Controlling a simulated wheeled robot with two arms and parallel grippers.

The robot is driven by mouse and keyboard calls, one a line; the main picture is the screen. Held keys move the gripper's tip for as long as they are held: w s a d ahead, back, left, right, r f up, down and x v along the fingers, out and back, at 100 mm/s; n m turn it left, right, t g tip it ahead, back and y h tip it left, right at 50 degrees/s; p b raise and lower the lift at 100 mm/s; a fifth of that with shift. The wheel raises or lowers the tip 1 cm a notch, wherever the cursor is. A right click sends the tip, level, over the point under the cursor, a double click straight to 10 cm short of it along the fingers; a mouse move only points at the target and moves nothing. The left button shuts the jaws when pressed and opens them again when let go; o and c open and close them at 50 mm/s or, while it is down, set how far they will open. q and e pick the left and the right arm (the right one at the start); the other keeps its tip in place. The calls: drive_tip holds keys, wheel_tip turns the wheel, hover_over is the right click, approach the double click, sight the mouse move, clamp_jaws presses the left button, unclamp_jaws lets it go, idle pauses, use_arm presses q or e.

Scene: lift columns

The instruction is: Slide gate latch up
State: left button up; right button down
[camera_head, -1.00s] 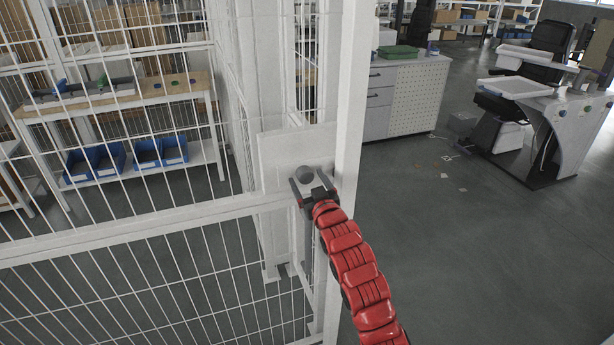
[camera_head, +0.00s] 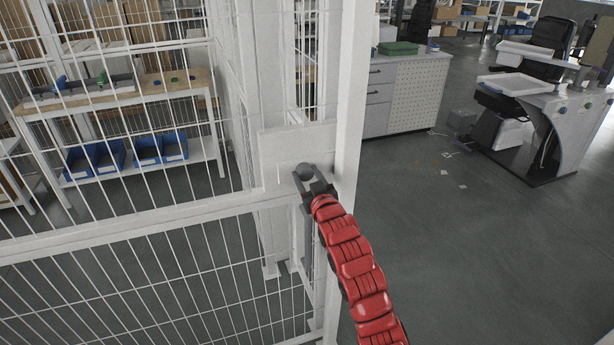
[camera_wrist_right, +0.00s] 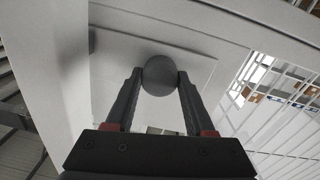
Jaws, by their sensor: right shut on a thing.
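The gate latch shows as a round dark grey knob (camera_head: 305,172) in front of a white plate (camera_head: 278,150) on the white mesh gate (camera_head: 150,222), beside the upright post (camera_head: 349,110). My right gripper (camera_head: 304,177), on the red arm, is at the knob. In the right wrist view the knob (camera_wrist_right: 160,75) sits between the two dark fingertips, and both touch its sides, so the gripper (camera_wrist_right: 160,82) is shut on it. The latch parts behind the knob are hidden. My left gripper is not in view.
Behind the mesh stands a workbench (camera_head: 120,98) with blue bins (camera_head: 95,160) on its lower shelf. Right of the post are a white cabinet (camera_head: 405,95) and a grey workstation (camera_head: 545,130). The floor between post and workstation is open.

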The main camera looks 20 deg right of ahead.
sight(302, 157)
wheel_tip(302, 157, up, 3)
drive_tip(key=shift+r+b, duration=0.1)
drive_tip(key=shift+b, duration=0.25)
drive_tip(key=shift+r, duration=0.3)
drive_tip(key=shift+c, duration=1.3)
unclamp_jaws()
drive_tip(key=shift+f, duration=0.1)
drive_tip(key=shift+s, duration=0.1)
